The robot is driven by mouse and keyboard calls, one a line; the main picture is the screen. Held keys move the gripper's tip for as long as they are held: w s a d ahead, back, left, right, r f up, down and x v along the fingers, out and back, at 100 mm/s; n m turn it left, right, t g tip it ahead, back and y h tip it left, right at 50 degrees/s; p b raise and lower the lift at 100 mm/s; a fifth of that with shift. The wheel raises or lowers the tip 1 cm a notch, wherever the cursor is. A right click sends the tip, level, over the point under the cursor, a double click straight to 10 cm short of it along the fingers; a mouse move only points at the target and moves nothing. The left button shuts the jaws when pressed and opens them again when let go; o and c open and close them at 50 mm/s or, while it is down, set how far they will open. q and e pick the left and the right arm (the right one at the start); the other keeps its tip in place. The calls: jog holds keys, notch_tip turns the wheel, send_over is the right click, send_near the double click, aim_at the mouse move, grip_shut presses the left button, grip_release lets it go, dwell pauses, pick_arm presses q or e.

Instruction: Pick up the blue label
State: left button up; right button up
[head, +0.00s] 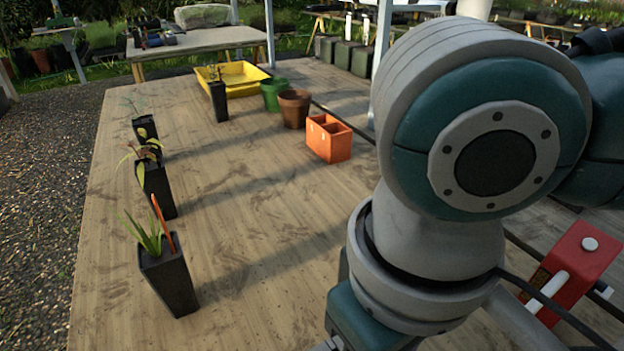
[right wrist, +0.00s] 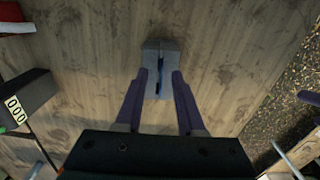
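In the right wrist view my right gripper (right wrist: 160,70) points down over the wooden table, its grey fingertips close together. A thin blue strip, seen edge-on, shows between them and looks like the blue label (right wrist: 160,62). Most of it is hidden by the fingertips. In the head view my right arm fills the right side and the right gripper is out of sight. No blue label shows in the head view. My left gripper is in neither view.
Black pots with plants stand along the table's left side, the nearest (head: 168,282) holding an orange label (head: 161,222). An orange divided box (head: 329,138), a brown pot (head: 294,109), a green pot (head: 272,95) and a yellow tray (head: 247,77) stand farther back. The table's middle is clear.

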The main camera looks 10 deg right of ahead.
jog(key=shift+f, duration=0.45)
jog(key=shift+c, duration=0.2)
grip_shut()
